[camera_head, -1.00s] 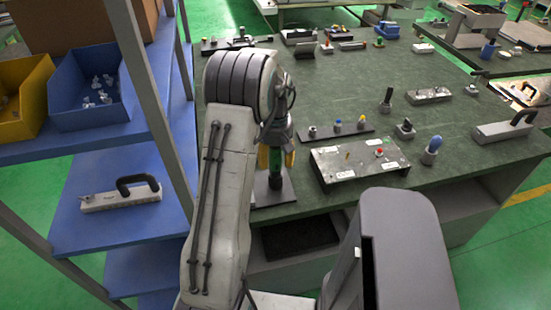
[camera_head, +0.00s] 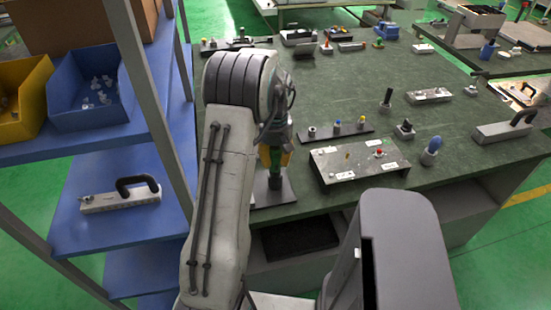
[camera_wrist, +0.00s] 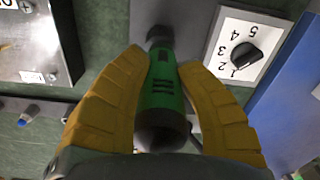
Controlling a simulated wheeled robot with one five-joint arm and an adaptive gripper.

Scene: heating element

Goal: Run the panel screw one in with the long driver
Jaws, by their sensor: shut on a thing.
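A driver with a green and black handle (camera_wrist: 160,88) stands upright in a dark holder (camera_head: 271,196) near the table's front edge. My gripper (camera_wrist: 163,62) is shut on this handle, a yellow finger on each side. The driver also shows below my arm in the head view (camera_head: 275,160). Its tip is hidden. The grey metal panel (camera_head: 347,172) with white labels lies to the right of the driver. It also shows at the upper left in the wrist view (camera_wrist: 30,58). I cannot tell which of its small parts is screw one.
A strip with several small coloured pieces (camera_head: 338,133) lies behind the panel. A blue-handled tool (camera_head: 433,147) and dark-handled ones (camera_head: 386,97) stand to the right. A numbered dial (camera_wrist: 242,52) is beside the driver in the wrist view. A blue shelf (camera_head: 120,210) with posts borders the left.

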